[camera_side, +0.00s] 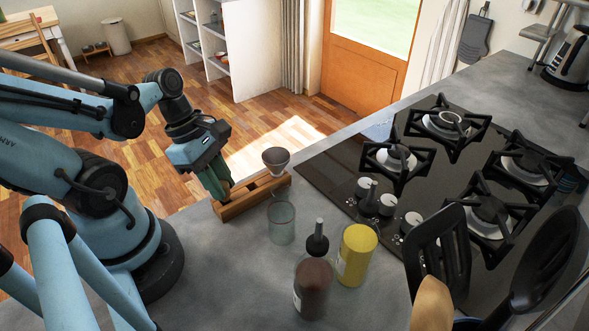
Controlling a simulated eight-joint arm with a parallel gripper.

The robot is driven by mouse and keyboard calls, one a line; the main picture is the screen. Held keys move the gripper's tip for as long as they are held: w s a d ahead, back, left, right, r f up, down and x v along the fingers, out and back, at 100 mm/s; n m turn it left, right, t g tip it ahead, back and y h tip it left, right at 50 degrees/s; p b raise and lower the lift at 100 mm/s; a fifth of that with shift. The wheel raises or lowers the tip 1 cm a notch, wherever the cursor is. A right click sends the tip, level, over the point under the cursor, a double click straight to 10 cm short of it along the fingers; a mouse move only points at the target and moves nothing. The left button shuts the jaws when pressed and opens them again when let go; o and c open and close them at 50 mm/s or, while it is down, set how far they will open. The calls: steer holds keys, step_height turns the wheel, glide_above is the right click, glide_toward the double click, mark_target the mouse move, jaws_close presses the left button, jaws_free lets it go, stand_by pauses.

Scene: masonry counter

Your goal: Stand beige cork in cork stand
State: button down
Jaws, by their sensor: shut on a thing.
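The wooden cork stand (241,204) is a long, low brown block near the counter's left edge, running diagonally. My gripper (217,184) points down at the stand's left end, with its fingertips close to the wood. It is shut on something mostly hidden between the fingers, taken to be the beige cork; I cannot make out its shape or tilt. No separate beige cork shows elsewhere. I cannot tell whether the held piece touches the stand. A grey-brown tapered cup or funnel (275,156) sits at the stand's right end.
A clear greenish glass (281,223) stands just in front of the stand. A dark-capped brown bottle (313,285) and a yellow jar (356,254) stand nearer. The black gas hob (335,182) lies to the right; black utensils (438,255) rise at front right.

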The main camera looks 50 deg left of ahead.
steer(key=shift+f, duration=0.75)
steer(key=c, duration=0.9)
jaws_free()
steer(key=shift+r, duration=0.15)
steer(key=shift+v, duration=5.85)
